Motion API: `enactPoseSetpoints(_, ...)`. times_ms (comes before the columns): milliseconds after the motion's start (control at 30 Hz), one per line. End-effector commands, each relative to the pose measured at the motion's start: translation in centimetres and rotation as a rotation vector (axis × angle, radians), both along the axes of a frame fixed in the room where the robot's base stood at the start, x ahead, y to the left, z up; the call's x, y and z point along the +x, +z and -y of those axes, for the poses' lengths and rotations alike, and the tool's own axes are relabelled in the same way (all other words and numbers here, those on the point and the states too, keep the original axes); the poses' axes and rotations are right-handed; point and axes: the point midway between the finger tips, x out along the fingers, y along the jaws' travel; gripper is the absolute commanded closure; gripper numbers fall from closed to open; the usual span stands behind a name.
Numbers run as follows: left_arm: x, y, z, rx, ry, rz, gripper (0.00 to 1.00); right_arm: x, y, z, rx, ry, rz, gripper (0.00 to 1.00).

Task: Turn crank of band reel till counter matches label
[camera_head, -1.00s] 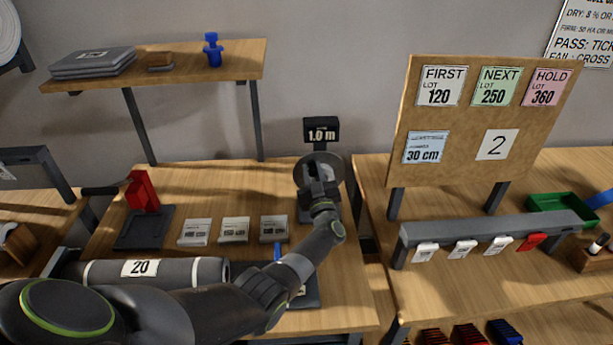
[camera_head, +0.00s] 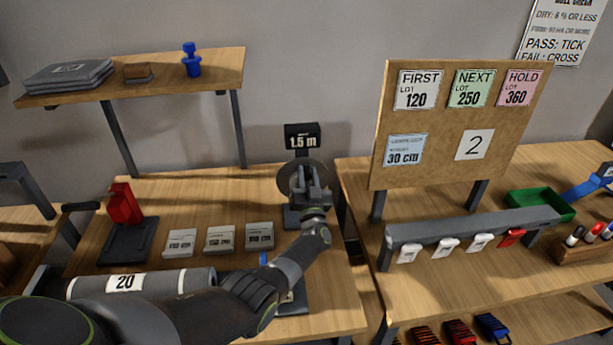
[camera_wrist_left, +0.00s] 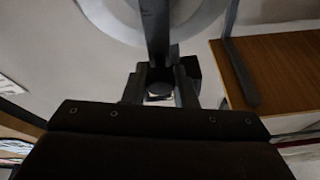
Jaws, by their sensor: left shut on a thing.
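The band reel (camera_head: 290,178) stands at the back of the middle table, a dark disc behind my left gripper. Its counter (camera_head: 302,137) above it reads 1.5 m. My left gripper (camera_head: 303,182) is in front of the disc, shut on the crank, whose handle is mostly hidden by the fingers. In the left wrist view the reel disc (camera_wrist_left: 200,22) fills the top, and a dark bar (camera_wrist_left: 155,35) runs down to the fingers. Labels with small print lie on three pale blocks (camera_head: 220,239); I cannot read them. My right gripper is not in view.
A grey roll labelled 20 (camera_head: 140,282) lies at the front left of the table. A red device (camera_head: 124,205) stands behind it. A card board (camera_head: 455,120) and a rail with tags (camera_head: 470,228) stand at right, beside a green tray (camera_head: 541,203).

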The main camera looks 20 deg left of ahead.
Motion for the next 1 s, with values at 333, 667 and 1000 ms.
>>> enactPoseSetpoints(333, 0.0, -0.1, 0.0, -0.001, 0.000, -0.002, 0.67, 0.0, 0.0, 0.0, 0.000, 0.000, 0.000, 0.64)
enactPoseSetpoints(667, 0.0, -0.1, 0.0, -0.001, 0.000, 0.000, 0.53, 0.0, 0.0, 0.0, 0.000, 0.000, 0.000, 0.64)
enactPoseSetpoints(1000, -2.3, -1.0, 1.3, -0.003, -0.001, -0.002, 0.53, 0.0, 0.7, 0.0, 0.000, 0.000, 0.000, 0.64)
